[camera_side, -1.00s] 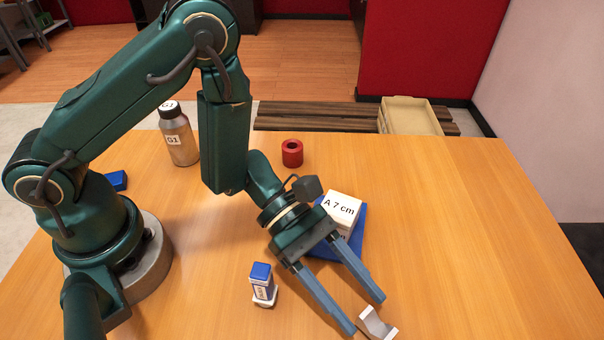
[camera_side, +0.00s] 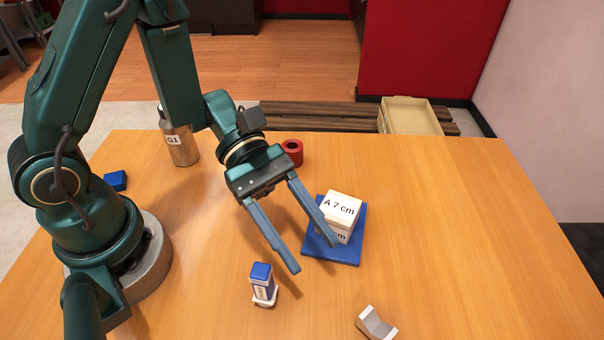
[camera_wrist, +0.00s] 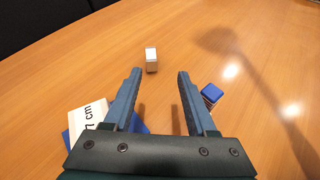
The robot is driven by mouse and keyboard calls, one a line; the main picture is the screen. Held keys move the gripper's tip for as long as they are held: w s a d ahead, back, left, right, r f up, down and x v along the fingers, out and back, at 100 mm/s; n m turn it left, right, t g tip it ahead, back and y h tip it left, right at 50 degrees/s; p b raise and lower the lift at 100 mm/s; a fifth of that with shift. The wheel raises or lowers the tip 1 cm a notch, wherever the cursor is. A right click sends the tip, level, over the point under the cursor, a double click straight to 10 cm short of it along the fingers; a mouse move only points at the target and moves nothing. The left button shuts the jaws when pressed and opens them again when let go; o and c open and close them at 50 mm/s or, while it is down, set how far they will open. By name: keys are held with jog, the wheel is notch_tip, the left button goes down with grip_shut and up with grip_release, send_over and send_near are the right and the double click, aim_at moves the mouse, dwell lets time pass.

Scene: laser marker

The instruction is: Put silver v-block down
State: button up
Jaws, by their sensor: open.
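The silver v-block (camera_side: 376,323) lies on the table near the front edge in the side view, its notch showing. In the wrist view it is the small pale block (camera_wrist: 151,60) beyond the fingertips, between their lines. My gripper (camera_side: 317,258) is open and empty, with its two blue-grey fingers spread above the table. It is up and to the left of the v-block, clear of it. In the wrist view both fingers (camera_wrist: 157,72) reach forward with nothing between them.
A white box marked "A 7 cm" (camera_side: 341,214) sits on a blue plate (camera_side: 346,257). A blue-and-white block (camera_side: 263,284) stands at the front. A red ring (camera_side: 292,152), a bottle (camera_side: 181,144) and a blue block (camera_side: 116,180) are further back. The table's right side is clear.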

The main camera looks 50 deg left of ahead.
jog(key=s+a+r+m+y, duration=0.4)
jog(key=s+r+m+y, duration=0.15)
jog(key=m, duration=0.55)
jog(key=w+a+r+m+t+y, duration=0.1)
jog(key=a+m+t+y, duration=0.1)
jog(key=a+t+y, duration=0.1)
jog(key=w+a+r+m+t+y, duration=0.1)
jog(key=a+r+m+t+y, duration=0.1)
jog(key=a, duration=0.6)
jog(key=t+y, duration=0.1)
jog(key=y, duration=0.1)
jog(key=shift+a+r+m+t+y, duration=0.25)
jog(key=shift+m+t+y, duration=0.1)
jog(key=shift+m+t, duration=0.05)
